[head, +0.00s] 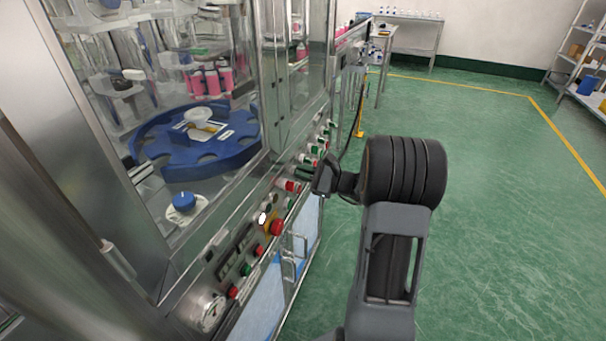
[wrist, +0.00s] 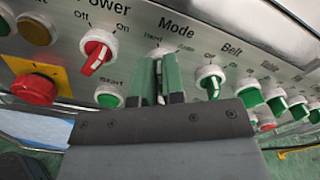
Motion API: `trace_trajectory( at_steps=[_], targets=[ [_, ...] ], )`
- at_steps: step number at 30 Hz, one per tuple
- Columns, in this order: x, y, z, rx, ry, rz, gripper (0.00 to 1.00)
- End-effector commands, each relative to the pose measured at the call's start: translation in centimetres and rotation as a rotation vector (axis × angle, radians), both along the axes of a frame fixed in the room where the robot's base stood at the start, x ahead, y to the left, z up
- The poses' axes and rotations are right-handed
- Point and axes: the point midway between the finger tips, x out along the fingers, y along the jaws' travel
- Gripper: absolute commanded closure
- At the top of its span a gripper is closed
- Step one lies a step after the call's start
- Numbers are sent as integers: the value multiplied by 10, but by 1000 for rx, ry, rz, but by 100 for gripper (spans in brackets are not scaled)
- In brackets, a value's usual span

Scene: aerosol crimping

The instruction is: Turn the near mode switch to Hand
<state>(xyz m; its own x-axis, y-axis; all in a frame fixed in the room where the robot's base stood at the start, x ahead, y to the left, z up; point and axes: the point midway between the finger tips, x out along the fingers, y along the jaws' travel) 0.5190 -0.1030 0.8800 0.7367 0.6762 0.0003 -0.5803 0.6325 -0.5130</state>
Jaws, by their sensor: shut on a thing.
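The near mode switch (wrist: 159,62) sits under the "Mode" label (wrist: 176,27) on the steel panel. Its pale collar shows behind my fingers, and its handle is largely hidden between them. The "Hand" mark (wrist: 153,38) is just above it, with another small mark to the right. My gripper (wrist: 159,85) is shut on the switch handle, fingers pointing up at the panel in the wrist view. Which mark the handle points at cannot be told. In the head view my gripper (head: 312,174) reaches left to the control panel, and the switch is hidden there.
The red Power switch (wrist: 96,52) is close on the left, the green Start button (wrist: 110,95) below it. The green Belt switch (wrist: 209,85) is close on the right, with several more green switches beyond. A red emergency button (wrist: 34,88) is further left. Green floor is clear at right.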

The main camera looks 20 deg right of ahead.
Motion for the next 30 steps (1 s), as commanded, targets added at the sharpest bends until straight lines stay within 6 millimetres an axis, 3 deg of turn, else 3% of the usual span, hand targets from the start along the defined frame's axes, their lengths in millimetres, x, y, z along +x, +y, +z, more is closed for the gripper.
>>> trace_trajectory(
  at_steps=[6, 7, 15, 23, 30],
  targets=[
    [0, 0, 0, -2, -1, 1, 100],
    [0, 0, 0, -2, -1, 1, 88],
    [0, 0, 0, -1, -1, 0, 65],
    [-2, -2, 0, 0, 0, -1, 65],
    [-27, -26, 0, -1, 1, -6, 65]
  ],
)
